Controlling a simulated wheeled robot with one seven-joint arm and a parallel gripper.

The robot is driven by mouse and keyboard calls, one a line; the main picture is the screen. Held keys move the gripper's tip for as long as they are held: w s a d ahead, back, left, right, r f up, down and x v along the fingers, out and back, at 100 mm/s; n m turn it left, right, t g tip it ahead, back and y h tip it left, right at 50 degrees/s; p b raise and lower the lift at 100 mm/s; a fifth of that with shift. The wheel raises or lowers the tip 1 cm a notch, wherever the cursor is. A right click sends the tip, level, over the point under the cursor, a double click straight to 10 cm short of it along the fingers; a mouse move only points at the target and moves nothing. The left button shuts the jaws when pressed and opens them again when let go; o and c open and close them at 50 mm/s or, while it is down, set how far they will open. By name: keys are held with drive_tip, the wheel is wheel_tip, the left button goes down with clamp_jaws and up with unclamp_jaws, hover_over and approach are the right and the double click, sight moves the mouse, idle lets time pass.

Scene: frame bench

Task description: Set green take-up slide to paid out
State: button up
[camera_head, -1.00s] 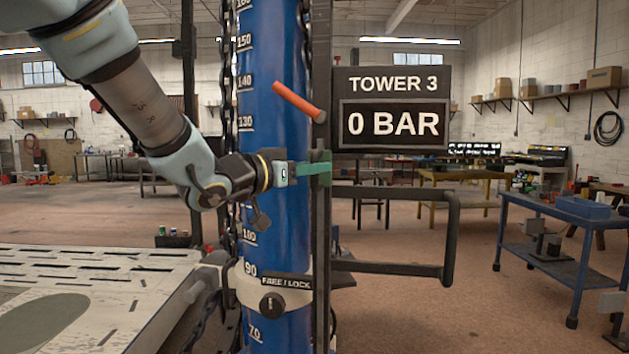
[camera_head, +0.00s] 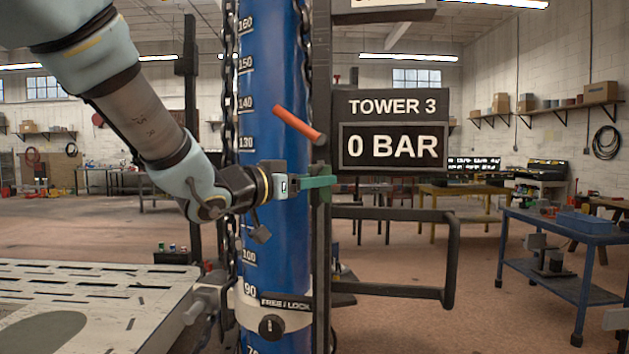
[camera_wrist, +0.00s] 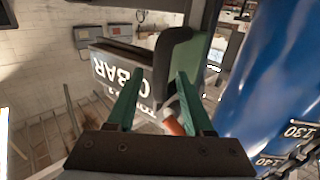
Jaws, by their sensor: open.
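The green take-up slide looks like the dark green block (camera_wrist: 188,60) in the wrist view, just beyond my fingertips. In the head view, green parts crowd the dark upright beside the blue column, and I cannot cleanly separate the slide from my green fingers there. My gripper (camera_head: 325,182) reaches across the front of the blue column (camera_head: 275,215) to that upright. In the wrist view my gripper (camera_wrist: 160,75) has its two green fingers apart, with the block ahead of and partly between them. Whether they touch it is unclear.
An orange handle (camera_head: 298,124) sticks out above my gripper. The TOWER 3 panel (camera_head: 391,131) reads 0 BAR, right of the upright. A dark bar frame (camera_head: 452,260) juts out below it. A FREE/LOCK knob (camera_head: 271,326) sits low on the column. A chain hangs alongside.

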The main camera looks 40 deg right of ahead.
drive_tip(key=a+b, duration=0.2)
drive_tip(key=a, duration=0.8)
drive_tip(key=shift+s+a, duration=0.35)
drive_tip(key=shift+s, duration=0.1)
drive_tip(key=w+a+f+n+t+y, duration=0.8)
drive_tip(key=w+a+f+n+y, duration=0.3)
drive_tip(key=w+a+f, duration=0.7)
drive_tip(key=s+a+f+n+g+y, duration=0.35)
drive_tip(key=a+f+y, duration=0.4)
drive_tip(key=a, duration=0.75)
drive_tip(key=s+a+f+n+g, duration=0.1)
drive_tip(key=s+a+f+g, duration=0.3)
drive_tip(key=s, duration=0.5)
drive_tip(key=shift+a+f+h, duration=0.35)
drive_tip(key=shift+f, duration=0.6)
drive_tip(key=shift+g, duration=0.25)
